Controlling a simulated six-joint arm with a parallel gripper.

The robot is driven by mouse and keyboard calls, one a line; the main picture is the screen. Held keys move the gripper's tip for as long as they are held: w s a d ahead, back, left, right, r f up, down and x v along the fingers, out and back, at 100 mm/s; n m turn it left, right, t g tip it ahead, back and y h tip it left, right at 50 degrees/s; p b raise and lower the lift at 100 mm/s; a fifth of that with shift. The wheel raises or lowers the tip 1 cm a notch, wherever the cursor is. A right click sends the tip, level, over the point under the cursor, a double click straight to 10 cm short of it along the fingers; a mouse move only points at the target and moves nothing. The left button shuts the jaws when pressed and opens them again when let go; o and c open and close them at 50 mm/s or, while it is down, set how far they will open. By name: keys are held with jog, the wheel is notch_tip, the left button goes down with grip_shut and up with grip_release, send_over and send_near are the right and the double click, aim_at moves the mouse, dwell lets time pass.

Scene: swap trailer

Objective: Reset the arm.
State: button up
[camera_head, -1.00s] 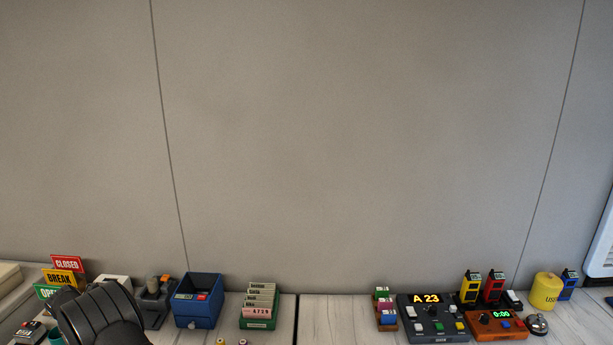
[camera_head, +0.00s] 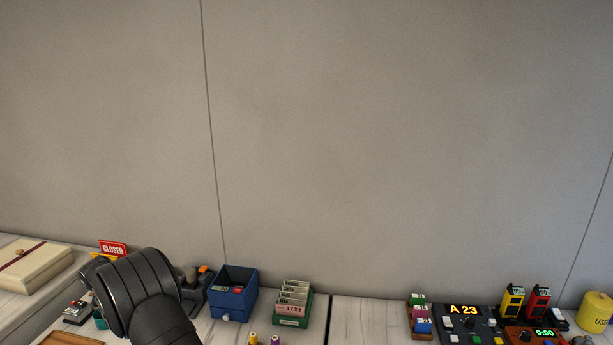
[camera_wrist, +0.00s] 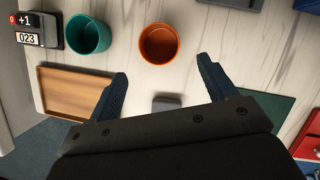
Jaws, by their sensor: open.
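My gripper (camera_wrist: 158,90) is open in the wrist view, its two dark fingers spread wide with nothing held between them. Below it lies the pale wood-grain counter. A teal cup (camera_wrist: 90,34) and an orange cup (camera_wrist: 160,44) stand beyond the fingertips. A small dark grey block (camera_wrist: 166,102) shows between the fingers, close to the gripper body; I cannot tell what it is. In the head view only my dark arm link shows at lower left, and the gripper itself is out of sight.
A wooden tray (camera_wrist: 72,88) lies by the left finger, with a counter reading 023 (camera_wrist: 38,32) behind it. In the head view a blue bin (camera_head: 234,293), a green card holder (camera_head: 292,306) and an A 23 console (camera_head: 465,323) line the wall. A cream box (camera_head: 34,266) sits far left.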

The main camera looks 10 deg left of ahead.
jog(key=x, duration=0.9)
jog(key=shift+w+a+f, duration=0.15)
jog(key=shift+w, duration=0.05)
notch_tip(320, 180, up, 4)
jog(key=w+d+r, duration=0.5)
jog(key=d+r, duration=0.7)
jog(key=w+d, duration=0.2)
jog(key=d, duration=0.2)
jog(key=w+d+m, duration=0.1)
jog(key=w+d, duration=0.2)
jog(key=d, duration=0.1)
jog(key=w+d+m, duration=0.1)
jog(key=w+d, duration=0.1)
jog(key=d, duration=0.2)
jog(key=shift+w+d+r+t+h, duration=0.1)
jog(key=shift+w+d+t+h, duration=0.2)
jog(key=shift+w+d+h, duration=0.1)
jog(key=w+d+m+h, duration=0.1)
jog(key=w+d, duration=0.4)
jog(key=d, duration=1.1)
jog(key=shift+w+d+m, duration=0.25)
jog(key=shift+m, duration=0.65)
